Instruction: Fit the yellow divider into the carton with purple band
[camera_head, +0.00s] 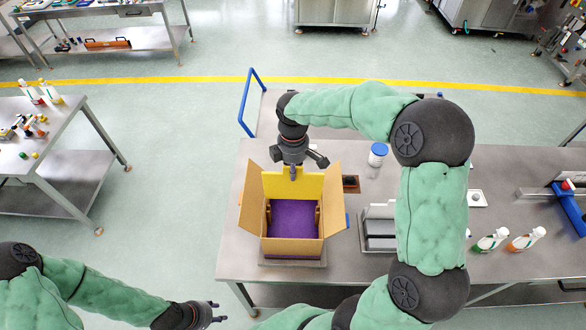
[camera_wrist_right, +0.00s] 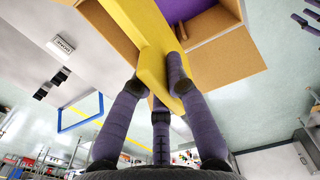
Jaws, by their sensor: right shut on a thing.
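The open carton (camera_head: 291,247) stands on the table with its flaps spread. Purple shows inside it in the head view, and also at the top edge of the right wrist view (camera_wrist_right: 203,8). The yellow divider (camera_head: 305,186) is upright at the carton's far side, between the side flaps. How far down it reaches is unclear. My right gripper (camera_head: 293,170) is shut on its upper edge from behind; in the right wrist view the fingers hold the divider (camera_wrist_right: 143,30). My left gripper (camera_head: 218,312) is open and empty, off the table at lower left.
A white jar with a blue lid (camera_head: 378,153) stands right of the carton. A grey metal holder (camera_head: 379,228) is beside my right arm. White bottles (camera_head: 490,240) stand further right. A blue-handled cart (camera_head: 250,98) is behind the table.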

